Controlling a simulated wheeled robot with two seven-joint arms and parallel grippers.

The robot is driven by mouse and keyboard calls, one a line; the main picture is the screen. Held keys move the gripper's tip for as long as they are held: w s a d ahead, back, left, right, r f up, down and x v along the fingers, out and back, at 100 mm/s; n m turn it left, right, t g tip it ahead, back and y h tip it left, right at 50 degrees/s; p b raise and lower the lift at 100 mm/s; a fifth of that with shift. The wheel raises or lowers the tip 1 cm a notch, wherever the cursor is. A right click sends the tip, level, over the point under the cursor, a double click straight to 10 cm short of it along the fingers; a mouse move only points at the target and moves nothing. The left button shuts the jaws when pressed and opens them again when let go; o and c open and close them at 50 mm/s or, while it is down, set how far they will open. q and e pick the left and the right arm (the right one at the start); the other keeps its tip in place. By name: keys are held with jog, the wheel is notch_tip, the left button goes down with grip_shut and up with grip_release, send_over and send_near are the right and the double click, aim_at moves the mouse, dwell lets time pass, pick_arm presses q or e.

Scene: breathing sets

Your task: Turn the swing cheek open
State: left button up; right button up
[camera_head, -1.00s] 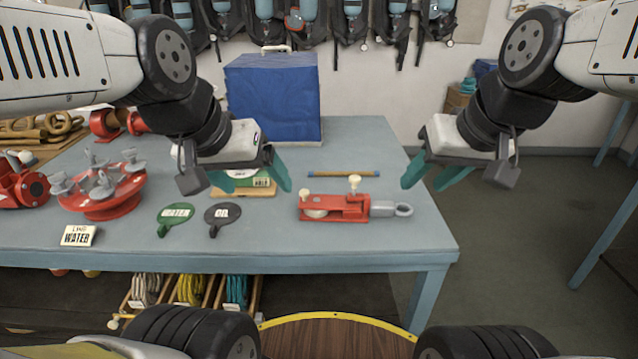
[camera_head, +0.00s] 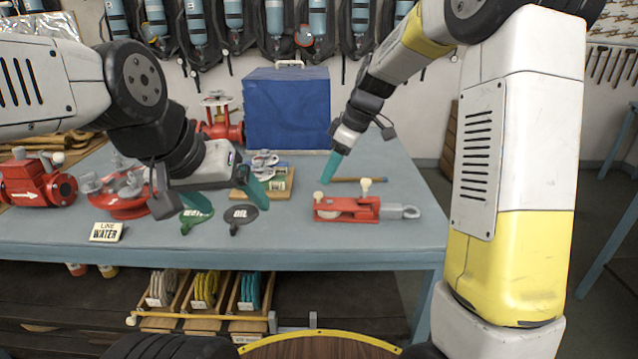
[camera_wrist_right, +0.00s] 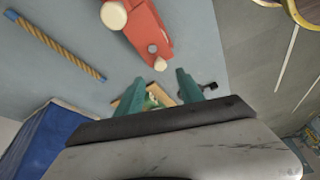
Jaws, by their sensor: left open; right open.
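A red pulley block (camera_head: 346,209) with two cream knobs and a grey eye (camera_head: 411,212) at its right end lies flat on the blue-grey table (camera_head: 300,240). Its upper red plate lies along the body. The block also shows at the top of the right wrist view (camera_wrist_right: 146,28), where its eye is out of frame. My right gripper (camera_head: 328,176) is above the table behind the block, pointing down and apart from it. Its teal fingers stand apart with nothing held in the right wrist view (camera_wrist_right: 157,86). My left gripper (camera_head: 230,200) is open and empty, left of the block.
A blue-ended rod (camera_head: 359,180) lies behind the block. A blue case (camera_head: 287,108) stands at the back. The OIL paddle (camera_head: 241,214), WATER paddle (camera_head: 196,214) and wooden board (camera_head: 262,192) lie left. The table right of the block is clear.

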aim_at(319, 193)
jog(key=x, duration=0.6)
jog(key=shift+f, duration=0.15)
jog(key=shift+c, duration=0.3)
grip_shut()
dwell(1.0)
